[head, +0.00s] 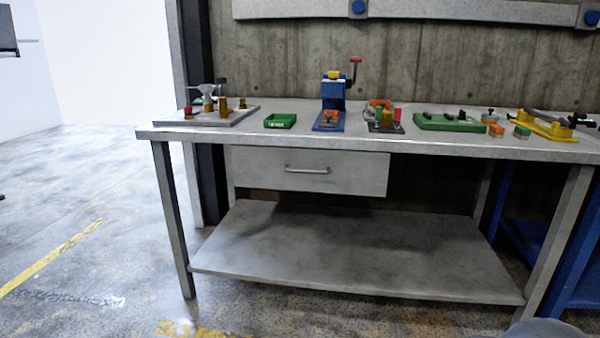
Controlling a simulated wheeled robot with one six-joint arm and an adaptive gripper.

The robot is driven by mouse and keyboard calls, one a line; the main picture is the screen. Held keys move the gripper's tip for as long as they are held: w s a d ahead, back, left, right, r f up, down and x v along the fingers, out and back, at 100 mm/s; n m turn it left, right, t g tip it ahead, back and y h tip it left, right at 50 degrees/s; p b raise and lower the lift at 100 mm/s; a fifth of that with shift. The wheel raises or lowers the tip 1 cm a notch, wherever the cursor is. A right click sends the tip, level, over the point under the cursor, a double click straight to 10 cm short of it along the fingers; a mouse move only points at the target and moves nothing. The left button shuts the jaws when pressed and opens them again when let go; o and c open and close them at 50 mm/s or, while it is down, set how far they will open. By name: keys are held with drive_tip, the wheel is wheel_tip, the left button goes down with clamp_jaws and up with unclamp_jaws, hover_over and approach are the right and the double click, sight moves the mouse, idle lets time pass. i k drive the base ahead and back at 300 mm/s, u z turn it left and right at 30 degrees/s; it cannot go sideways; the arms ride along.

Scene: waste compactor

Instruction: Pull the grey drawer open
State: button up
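The grey drawer (345,172) hangs under the left half of the workbench top in the head view. Its front is a flat metal panel with a horizontal bar handle (307,170) near the middle. The drawer looks shut or nearly so; I cannot tell exactly. My gripper is not in view, and nothing touches the handle.
The workbench (225,134) carries a green tray (280,121), a blue press (333,100), a green fixture (450,122) and a yellow fixture (545,126). A lower shelf (350,250) spans its legs. Open floor (90,240) lies to the left. A blue frame (575,240) stands at right.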

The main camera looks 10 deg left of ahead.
sight(315, 150)
drive_tip(key=z, duration=1.2)
drive_tip(key=i, duration=1.05)
drive_tip(key=u, duration=1.85)
